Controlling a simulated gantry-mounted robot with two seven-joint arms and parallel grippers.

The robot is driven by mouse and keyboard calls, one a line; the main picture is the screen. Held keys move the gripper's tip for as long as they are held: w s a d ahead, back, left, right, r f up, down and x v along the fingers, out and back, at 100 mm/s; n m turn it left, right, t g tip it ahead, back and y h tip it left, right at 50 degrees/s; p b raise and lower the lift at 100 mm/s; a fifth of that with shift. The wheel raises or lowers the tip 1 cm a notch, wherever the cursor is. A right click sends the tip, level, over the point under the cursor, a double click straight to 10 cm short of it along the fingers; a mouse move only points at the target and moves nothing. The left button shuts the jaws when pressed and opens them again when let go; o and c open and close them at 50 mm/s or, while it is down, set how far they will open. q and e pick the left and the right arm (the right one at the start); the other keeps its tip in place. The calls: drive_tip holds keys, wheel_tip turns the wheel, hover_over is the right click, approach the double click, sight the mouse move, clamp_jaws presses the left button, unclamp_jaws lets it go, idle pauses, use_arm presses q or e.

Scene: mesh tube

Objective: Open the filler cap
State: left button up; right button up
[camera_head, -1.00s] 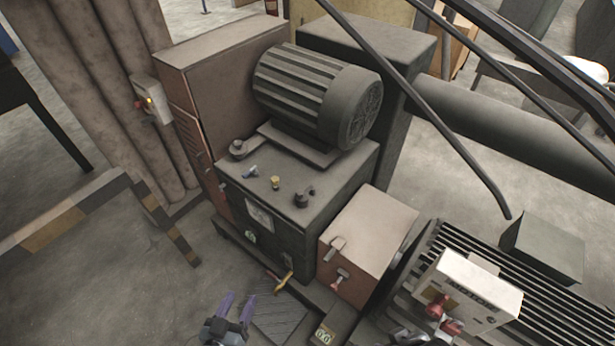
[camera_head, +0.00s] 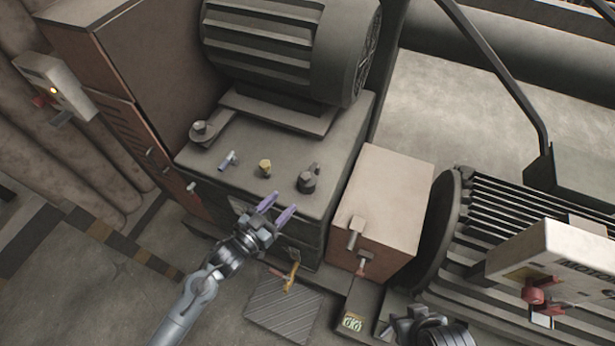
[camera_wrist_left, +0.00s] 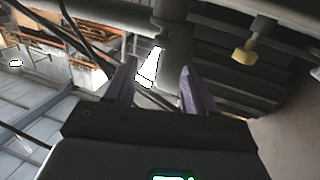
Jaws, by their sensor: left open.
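Several fittings stand on the top of the dark tank (camera_head: 225,187). A dark knob-like fitting (camera_head: 307,181) is at the right, a small brass fitting (camera_head: 264,168) is in the middle, and a dark round cap on a plate (camera_head: 199,131) is at the back left. I cannot tell for sure which is the filler cap. My left gripper (camera_head: 278,208) is open and empty at the tank's front edge, its purple fingers toward the fittings. The left wrist view shows its spread fingers (camera_wrist_left: 157,88) and a brass fitting (camera_wrist_left: 244,52) at upper right. My right gripper (camera_head: 420,322) shows partly at the bottom edge.
A large finned motor (camera_head: 285,45) stands behind the fittings. A brown box (camera_head: 385,205) with a small handle is right of the tank. A yellow-handled valve (camera_head: 291,270) sticks out in front. A white box with red knobs (camera_head: 555,262) is at the right.

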sight(302, 180)
use_arm(q)
drive_tip(key=b+x, duration=0.1)
drive_tip(key=x, duration=0.5)
drive_tip(key=b+x, duration=0.1)
drive_tip(key=x, duration=0.5)
drive_tip(key=shift+w+a+r, duration=0.1)
drive_tip(key=shift+a+r, duration=0.1)
drive_tip(key=shift+r, duration=0.05)
use_arm(e)
drive_tip(key=f, duration=0.2)
drive_tip(key=shift+s+d+f, duration=0.1)
drive_tip(key=shift+d+f, duration=0.1)
drive_tip(key=shift+f, duration=0.15)
use_arm(q)
clamp_jaws()
use_arm(e)
drive_tip(key=shift+d, duration=0.15)
